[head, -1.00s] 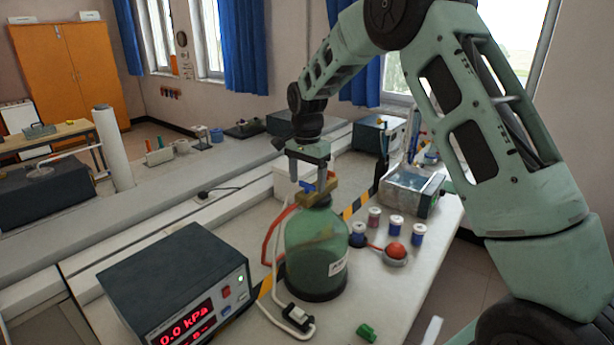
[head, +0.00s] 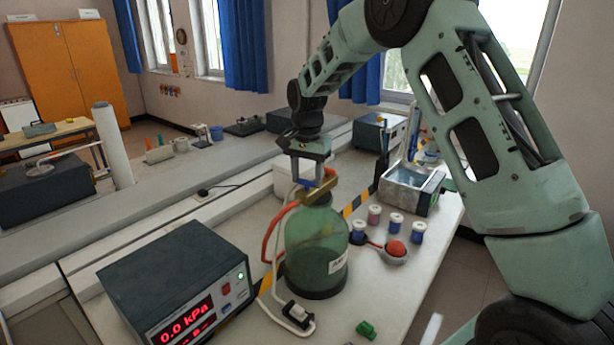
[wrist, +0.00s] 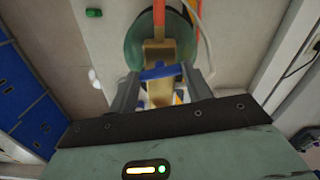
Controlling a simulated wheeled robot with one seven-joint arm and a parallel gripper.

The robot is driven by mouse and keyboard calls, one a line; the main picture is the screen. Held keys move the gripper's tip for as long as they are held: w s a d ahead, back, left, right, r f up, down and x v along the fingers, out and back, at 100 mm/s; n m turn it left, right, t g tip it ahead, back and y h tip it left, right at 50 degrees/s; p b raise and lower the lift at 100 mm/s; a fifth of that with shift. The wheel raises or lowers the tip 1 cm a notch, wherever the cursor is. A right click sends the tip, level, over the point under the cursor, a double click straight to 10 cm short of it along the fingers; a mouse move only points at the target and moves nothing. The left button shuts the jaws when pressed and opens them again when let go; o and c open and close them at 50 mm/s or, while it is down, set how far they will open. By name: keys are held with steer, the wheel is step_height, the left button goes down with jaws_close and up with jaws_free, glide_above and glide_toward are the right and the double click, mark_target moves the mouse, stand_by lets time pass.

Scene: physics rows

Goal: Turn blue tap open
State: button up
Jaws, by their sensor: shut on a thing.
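The blue tap (head: 307,184) is a small blue handle on a brass valve (head: 322,189) on top of a green glass bottle (head: 316,245). My gripper (head: 306,178) points down from above, with its two fingers on either side of the blue handle. In the wrist view the blue handle (wrist: 160,72) spans the gap between the fingertips (wrist: 161,80), and the brass valve (wrist: 158,52) shows beside it. The gripper is shut on the blue handle. The fingers partly hide the handle in the head view.
A pressure box (head: 175,285) reading 0.0 kPa stands at front left. Red tubing (head: 268,240) and a white cable run by the bottle. Several small spools, a red ball-topped item (head: 396,248) and a metal bath (head: 405,195) stand to the right. A green piece (head: 366,329) lies in front.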

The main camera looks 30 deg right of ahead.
steer(key=n, duration=0.4)
steer(key=shift+n, duration=0.3)
steer(key=n, duration=0.3)
steer(key=shift+r+n, duration=0.1)
steer(key=shift+n, duration=0.3)
steer(key=n, duration=0.3)
steer(key=shift+n, duration=2.1)
steer(key=o, duration=1)
steer(key=shift+r, duration=0.1)
step_height(320, 180, up, 17)
steer(key=b, duration=0.3)
steer(key=shift+r+b, duration=0.1)
steer(key=shift+b, duration=0.2)
